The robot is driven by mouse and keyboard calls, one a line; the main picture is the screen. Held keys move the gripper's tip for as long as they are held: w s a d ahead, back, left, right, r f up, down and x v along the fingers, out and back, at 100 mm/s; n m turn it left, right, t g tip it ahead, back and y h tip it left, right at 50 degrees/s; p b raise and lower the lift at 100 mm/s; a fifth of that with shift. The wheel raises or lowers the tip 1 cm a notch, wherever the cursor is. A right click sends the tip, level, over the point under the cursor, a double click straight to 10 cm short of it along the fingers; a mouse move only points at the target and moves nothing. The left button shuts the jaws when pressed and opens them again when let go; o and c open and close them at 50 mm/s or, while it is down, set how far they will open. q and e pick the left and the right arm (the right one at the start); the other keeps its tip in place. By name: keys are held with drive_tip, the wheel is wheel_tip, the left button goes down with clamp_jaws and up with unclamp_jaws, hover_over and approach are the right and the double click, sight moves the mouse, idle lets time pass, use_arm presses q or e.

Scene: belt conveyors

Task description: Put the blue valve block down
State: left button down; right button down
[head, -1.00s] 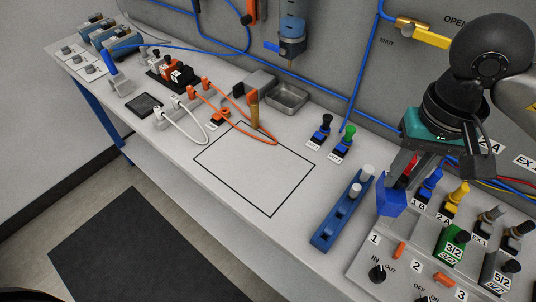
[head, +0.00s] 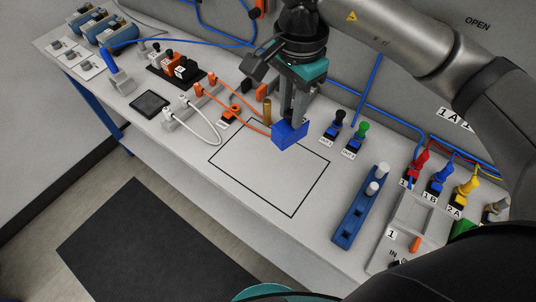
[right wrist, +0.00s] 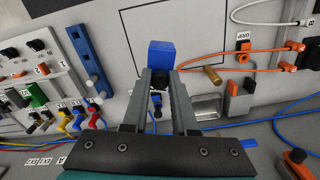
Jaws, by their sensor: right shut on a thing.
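The blue valve block (head: 289,136) is held between the fingers of my right gripper (head: 292,120), which is shut on it. In the head view it appears over the top edge of a black-outlined rectangle (head: 262,170) on the bench. In the right wrist view the blue block (right wrist: 160,54) sits at the tips of the right gripper's fingers (right wrist: 158,75), against the pale bench top. I cannot tell whether its underside touches the bench. My left gripper is not in view.
A brass cylinder (head: 267,111) and orange cables (head: 236,112) lie close left of the block. Black and green connectors (head: 357,134) stand to its right. A blue rail with white pegs (head: 360,207) lies further right. The outlined rectangle's inside is clear.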

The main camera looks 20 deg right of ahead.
drive_tip(key=m, duration=0.1)
drive_tip(key=r+m, duration=0.1)
drive_tip(key=m+p, duration=0.1)
drive_tip(key=m, duration=0.1)
drive_tip(key=shift+w+a+r, duration=0.2)
drive_tip(key=shift+w, duration=0.05)
drive_tip(key=m, duration=0.1)
drive_tip(key=m+p, duration=0.1)
drive_tip(key=r+m, duration=0.1)
drive_tip(key=m, duration=0.1)
drive_tip(key=shift+w+a, duration=0.2)
drive_tip(key=shift+w, duration=0.1)
wheel_tip(320, 180, up, 4)
drive_tip(key=w+a+m+p, duration=0.25)
drive_tip(key=m+p, duration=0.55)
drive_tip(key=m, duration=1.7)
drive_tip(key=f, duration=0.6)
drive_tip(key=f+b, duration=0.1)
drive_tip(key=f, duration=0.5)
drive_tip(key=f+b, duration=0.1)
drive_tip(key=f, duration=0.6)
drive_tip(key=shift+d+f, duration=0.1)
drive_tip(key=shift+d, duration=0.15)
